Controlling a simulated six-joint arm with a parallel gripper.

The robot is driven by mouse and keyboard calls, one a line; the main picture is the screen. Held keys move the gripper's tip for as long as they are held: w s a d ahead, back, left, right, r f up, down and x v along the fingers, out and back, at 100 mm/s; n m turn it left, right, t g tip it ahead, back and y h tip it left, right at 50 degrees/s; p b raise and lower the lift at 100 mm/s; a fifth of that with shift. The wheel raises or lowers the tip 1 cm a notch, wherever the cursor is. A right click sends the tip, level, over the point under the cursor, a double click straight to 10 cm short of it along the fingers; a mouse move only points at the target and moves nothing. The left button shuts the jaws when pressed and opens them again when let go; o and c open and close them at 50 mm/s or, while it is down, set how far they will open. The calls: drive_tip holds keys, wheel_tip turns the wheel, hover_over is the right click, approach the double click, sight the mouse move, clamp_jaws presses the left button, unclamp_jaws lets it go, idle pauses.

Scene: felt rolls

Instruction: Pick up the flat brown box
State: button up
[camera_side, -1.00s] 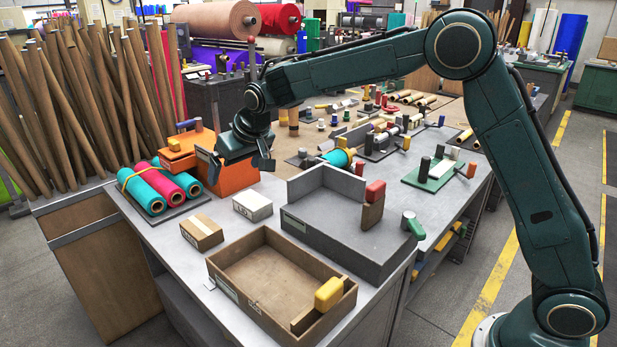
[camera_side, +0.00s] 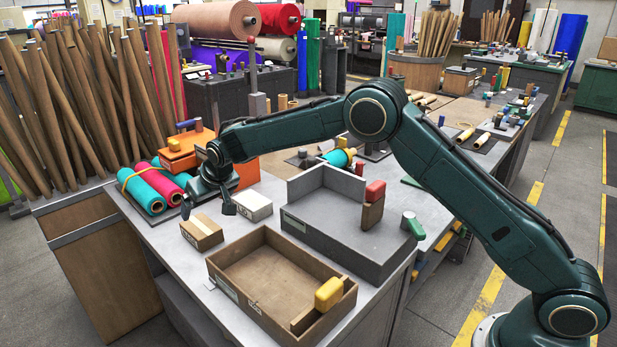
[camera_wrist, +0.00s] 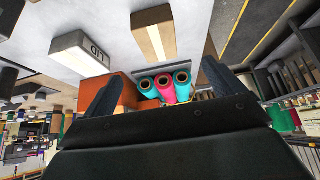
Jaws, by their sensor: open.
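The flat brown box (camera_side: 202,232) lies on the grey tabletop, with a pale strip across its top. In the wrist view the brown box (camera_wrist: 147,36) shows near the top centre, beyond the fingertips. My gripper (camera_side: 208,208) is open and empty, just above and behind the brown box in the side view. Its two fingers are spread apart in the wrist view (camera_wrist: 160,88), with nothing between them in contact.
A white box (camera_side: 253,206) stands right of the brown box. A shallow wooden tray (camera_side: 222,285) is in front, and a grey tray (camera_side: 335,253) is to the right. Teal and pink rolls (camera_side: 150,188) lie behind left, beside an orange box (camera_side: 181,158).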

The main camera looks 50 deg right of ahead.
approach(201, 226)
drive_tip(key=shift+a+x, duration=0.2)
drive_tip(key=shift+x, duration=1.8)
drive_tip(key=shift+f, duration=0.1)
drive_tip(key=shift+d+x, duration=0.2)
drive_tip(key=shift+x, duration=2.25)
drive_tip(key=shift+w, duration=0.1)
drive_tip(key=c, duration=1.4)
drive_tip(key=shift+r, duration=5.1)
